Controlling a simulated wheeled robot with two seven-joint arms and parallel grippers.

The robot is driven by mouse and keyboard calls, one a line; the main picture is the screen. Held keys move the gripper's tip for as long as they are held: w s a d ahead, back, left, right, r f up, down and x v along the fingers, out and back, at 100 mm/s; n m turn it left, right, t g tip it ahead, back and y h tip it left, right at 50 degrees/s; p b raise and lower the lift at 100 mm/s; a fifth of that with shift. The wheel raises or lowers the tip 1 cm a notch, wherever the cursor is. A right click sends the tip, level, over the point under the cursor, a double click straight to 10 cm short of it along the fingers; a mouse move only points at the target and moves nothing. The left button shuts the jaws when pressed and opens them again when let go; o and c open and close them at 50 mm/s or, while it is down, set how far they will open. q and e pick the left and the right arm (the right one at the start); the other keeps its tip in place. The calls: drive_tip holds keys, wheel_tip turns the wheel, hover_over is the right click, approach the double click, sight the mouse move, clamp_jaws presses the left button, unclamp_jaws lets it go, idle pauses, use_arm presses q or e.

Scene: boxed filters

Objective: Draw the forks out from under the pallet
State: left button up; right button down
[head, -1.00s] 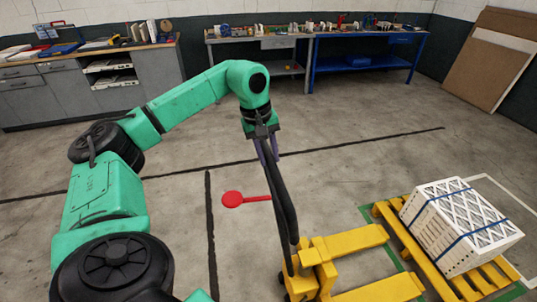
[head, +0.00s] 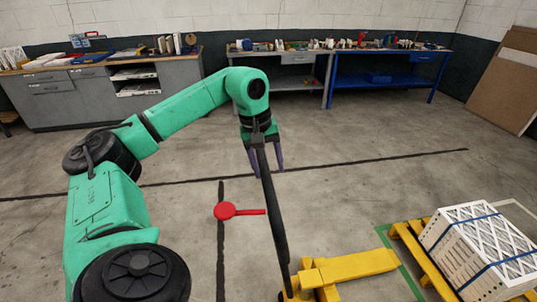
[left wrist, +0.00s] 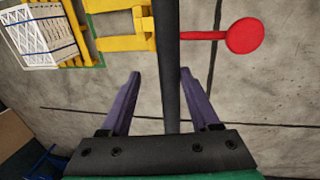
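The yellow pallet jack stands at the bottom of the head view, its fork (head: 352,266) pointing right. The fork tips end just short of the wooden pallet (head: 436,270); a narrow strip of floor shows between them in the left wrist view, where forks (left wrist: 124,43) and pallet (left wrist: 77,45) both appear. The jack's black handle (head: 273,215) rises to my left gripper (head: 266,170). The gripper is open, with its purple fingers spread either side of the handle (left wrist: 171,75), which lies nearer the right finger in the left wrist view. My right gripper is out of view.
A white boxed filter stack (head: 478,247) with blue straps sits on the pallet. A red disc with a bar (head: 225,211) is left of the handle. Workbenches (head: 385,68) line the back wall, and brown boards (head: 508,80) lean at right. The middle floor is clear.

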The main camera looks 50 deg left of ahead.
use_arm(q)
drive_tip(key=shift+w, duration=0.1)
drive_tip(key=shift+d, duration=0.1)
idle(0.4)
drive_tip(key=r, duration=0.5)
drive_tip(key=s+r, duration=0.1)
drive_tip(key=r, duration=0.2)
drive_tip(key=shift+s+a+r, duration=0.1)
drive_tip(key=shift+a, duration=0.3)
wheel_tip(320, 180, up, 6)
drive_tip(key=s+a+p, duration=0.1)
drive_tip(key=p, duration=0.4)
drive_tip(key=shift+s, duration=0.25)
